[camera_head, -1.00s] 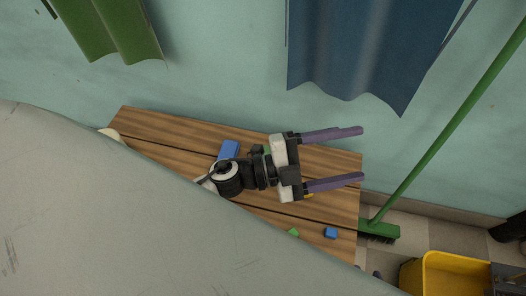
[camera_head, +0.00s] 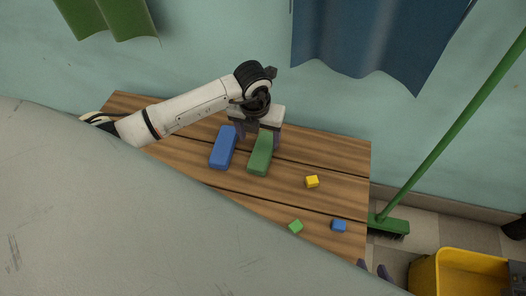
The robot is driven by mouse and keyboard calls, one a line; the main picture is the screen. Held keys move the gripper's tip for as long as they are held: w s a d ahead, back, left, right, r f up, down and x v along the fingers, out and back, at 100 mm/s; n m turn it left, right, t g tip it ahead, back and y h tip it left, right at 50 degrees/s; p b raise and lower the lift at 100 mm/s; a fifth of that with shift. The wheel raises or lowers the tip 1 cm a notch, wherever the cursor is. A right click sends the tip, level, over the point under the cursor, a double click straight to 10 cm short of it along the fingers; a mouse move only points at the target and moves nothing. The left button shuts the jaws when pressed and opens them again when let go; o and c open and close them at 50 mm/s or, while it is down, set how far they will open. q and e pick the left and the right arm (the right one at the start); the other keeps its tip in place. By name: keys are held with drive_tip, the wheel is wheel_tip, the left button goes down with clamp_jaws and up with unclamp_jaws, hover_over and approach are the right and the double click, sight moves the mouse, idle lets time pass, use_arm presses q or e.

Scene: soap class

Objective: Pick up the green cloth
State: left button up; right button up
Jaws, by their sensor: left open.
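A green hanging cloth (camera_head: 107,18) shows at the top left against the wall, cut off by the upper edge. A long green block (camera_head: 260,155) lies on the wooden table beside a similar blue block (camera_head: 223,148). My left gripper (camera_head: 258,135) is open and points down at the far end of the green block. One finger is by the gap between the two blocks and the other by the green block's right side; I cannot tell if they touch. Only the fingertips of my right gripper (camera_head: 373,269) show at the bottom edge, apart and with nothing visible between them.
A blue cloth (camera_head: 370,45) hangs on the wall. A green broom (camera_head: 440,145) and yellow bucket (camera_head: 460,275) are at the right. A grey surface (camera_head: 110,215) hides the lower left.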

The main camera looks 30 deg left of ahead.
sight(263, 149)
use_arm(q)
drive_tip(key=f, duration=0.1)
drive_tip(key=f+b, duration=0.1)
drive_tip(key=f, duration=0.3)
drive_tip(key=shift+w+d+f, duration=0.1)
drive_tip(key=shift+w+d, duration=0.25)
drive_tip(key=shift+d, duration=0.05)
drive_tip(key=shift+w+f+b, duration=0.1)
drive_tip(key=shift+f+b, duration=0.2)
drive_tip(key=shift+f, duration=0.15)
drive_tip(key=c, duration=1.1)
wheel_tip(263, 149, up, 10)
drive_tip(key=shift+r+p, duration=0.1)
drive_tip(key=shift+p, duration=1.1)
drive_tip(key=shift+c, duration=0.2)
